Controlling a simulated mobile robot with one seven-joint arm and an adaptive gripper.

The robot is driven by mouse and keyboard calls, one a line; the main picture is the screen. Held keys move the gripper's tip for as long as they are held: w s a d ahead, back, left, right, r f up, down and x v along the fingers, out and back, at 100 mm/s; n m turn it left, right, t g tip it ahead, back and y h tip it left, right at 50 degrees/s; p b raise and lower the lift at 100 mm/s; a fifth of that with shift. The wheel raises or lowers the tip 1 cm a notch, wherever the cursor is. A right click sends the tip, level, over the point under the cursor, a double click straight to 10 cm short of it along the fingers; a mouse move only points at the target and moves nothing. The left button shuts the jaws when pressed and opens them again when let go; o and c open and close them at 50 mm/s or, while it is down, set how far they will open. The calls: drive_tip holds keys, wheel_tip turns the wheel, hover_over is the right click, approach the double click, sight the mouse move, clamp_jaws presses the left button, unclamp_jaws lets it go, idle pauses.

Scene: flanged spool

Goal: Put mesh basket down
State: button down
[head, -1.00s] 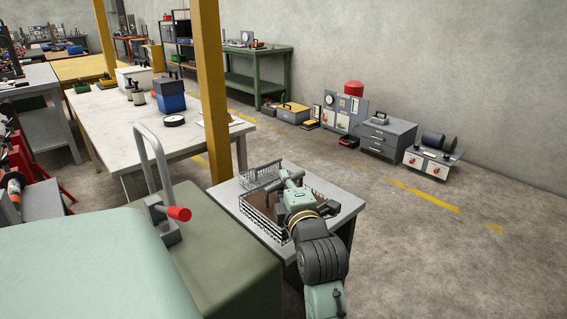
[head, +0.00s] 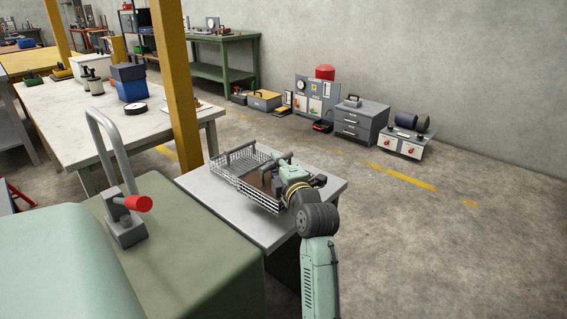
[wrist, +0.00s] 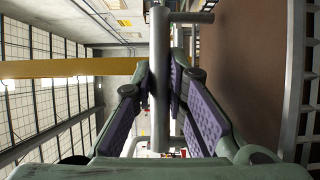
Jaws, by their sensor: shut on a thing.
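The mesh basket (head: 236,184), with grey wire walls and a brown floor, is over the grey-topped table (head: 225,217) in the head view. I cannot tell whether its base touches the tabletop. My gripper (head: 272,168) is at the basket's right end. In the wrist view my gripper (wrist: 160,88) has its purple-padded fingers on both sides of a grey bar handle (wrist: 159,40), shut on it. The brown basket floor (wrist: 247,60) and a wire wall show to the right there. My fingers and wrist hide part of the basket's right end.
A yellow post (head: 178,90) stands just behind the table. A green bench with a red-knobbed lever (head: 130,204) is at the near left. A white worktable (head: 60,115) is farther back. Grey drawers (head: 358,127) stand by the wall; open floor lies to the right.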

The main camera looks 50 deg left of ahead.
sight(284, 156)
drive_tip(key=w, duration=0.1)
drive_tip(key=w+a, duration=0.1)
drive_tip(key=w, duration=0.2)
drive_tip(key=shift+a+p, duration=0.35)
wheel_tip(284, 156, down, 4)
drive_tip(key=shift+w+a+r+p, duration=0.15)
drive_tip(key=shift+r+p, duration=0.1)
drive_tip(key=shift+p, duration=0.4)
drive_tip(key=shift+f, duration=0.15)
drive_tip(key=shift+f+b, duration=0.2)
drive_tip(key=shift+b, duration=0.1)
drive_tip(key=c, duration=1.6)
unclamp_jaws()
drive_tip(key=shift+r, duration=0.15)
